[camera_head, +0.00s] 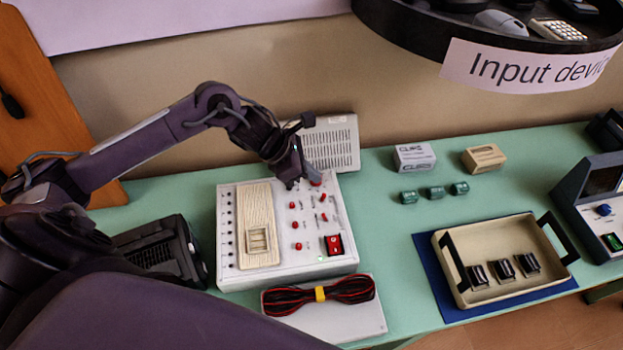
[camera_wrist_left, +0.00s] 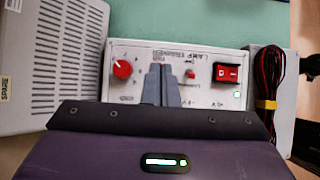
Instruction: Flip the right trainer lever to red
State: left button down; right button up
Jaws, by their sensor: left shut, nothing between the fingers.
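The trainer (camera_head: 235,275) is a white box with a sloped panel on the green table. Its panel carries small red-tipped levers (camera_head: 295,225), a red rocker switch (camera_head: 334,244) and a cream block. My left gripper (camera_head: 299,184) is shut and empty over the panel's far end, partly covering it. In the left wrist view its fingertips (camera_wrist_left: 160,70) point at the panel between a round red knob (camera_wrist_left: 122,69) and a small red lever (camera_wrist_left: 190,75). Contact with a lever cannot be told. The rocker (camera_wrist_left: 227,73) shows there too. My right gripper is out of view.
A grey vented box (camera_head: 333,143) stands close behind the trainer. A white board (camera_head: 360,322) with a red-black cable bundle (camera_head: 318,295) lies in front. A cream tray (camera_head: 510,284) stands right. The table between trainer and tray is mostly clear.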

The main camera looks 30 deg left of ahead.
pick_arm(q)
notch_tip(320, 180, up, 4)
jog(key=shift+f+p, duration=0.2)
jog(key=shift+p, duration=0.35)
